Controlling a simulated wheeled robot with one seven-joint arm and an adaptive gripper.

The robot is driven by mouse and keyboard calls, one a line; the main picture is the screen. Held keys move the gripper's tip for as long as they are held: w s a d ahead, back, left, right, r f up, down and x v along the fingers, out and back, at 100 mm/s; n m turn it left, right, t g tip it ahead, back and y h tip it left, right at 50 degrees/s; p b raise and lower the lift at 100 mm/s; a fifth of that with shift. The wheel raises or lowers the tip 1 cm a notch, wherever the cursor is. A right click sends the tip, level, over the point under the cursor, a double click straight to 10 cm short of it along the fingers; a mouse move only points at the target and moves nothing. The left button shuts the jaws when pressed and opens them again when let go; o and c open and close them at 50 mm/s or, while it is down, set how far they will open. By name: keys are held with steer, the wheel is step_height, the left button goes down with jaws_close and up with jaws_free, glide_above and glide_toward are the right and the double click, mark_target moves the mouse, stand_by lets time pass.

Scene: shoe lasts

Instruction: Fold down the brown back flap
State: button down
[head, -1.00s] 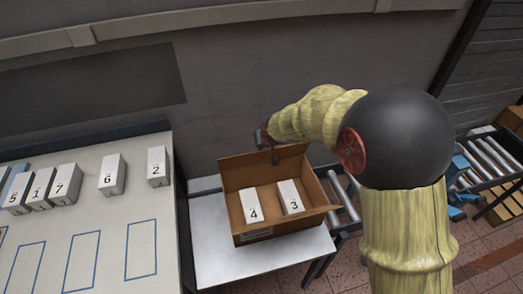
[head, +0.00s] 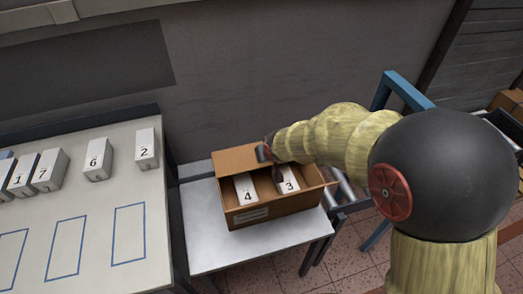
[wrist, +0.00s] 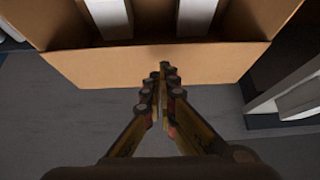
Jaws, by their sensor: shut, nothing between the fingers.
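An open brown carton (head: 270,211) stands on a white table and holds two white boxes, number 4 (head: 245,188) and number 3 (head: 287,180).
A table (head: 90,190) at left carries several numbered white boxes and blue outlines. A roller conveyor (head: 343,190) and a blue frame (head: 402,90) stand right of the carton. A grey wall is behind. The white table (head: 205,230) is bare left of the carton.

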mark_target(263, 166)
steer(key=shift+s+d+f+b, duration=0.1)
steer(key=shift+s+f+b, duration=0.25)
steer(key=shift+f+b, duration=0.45)
steer(key=shift+s+d+f+b, duration=0.1)
steer(key=shift+s+f+b, duration=0.3)
steer(key=shift+f, duration=0.55)
steer(key=shift+w, duration=0.1)
steer(key=shift+w+f, duration=0.1)
step_height(263, 166, up, 4)
steer(key=w+p, duration=0.1)
steer(key=p, duration=0.2)
steer(key=s+d+f+b, duration=0.1)
steer(key=s+f, duration=0.3)
steer(key=s, duration=0.5)
steer(key=shift+d+b, duration=0.4)
steer(key=shift+d, duration=0.2)
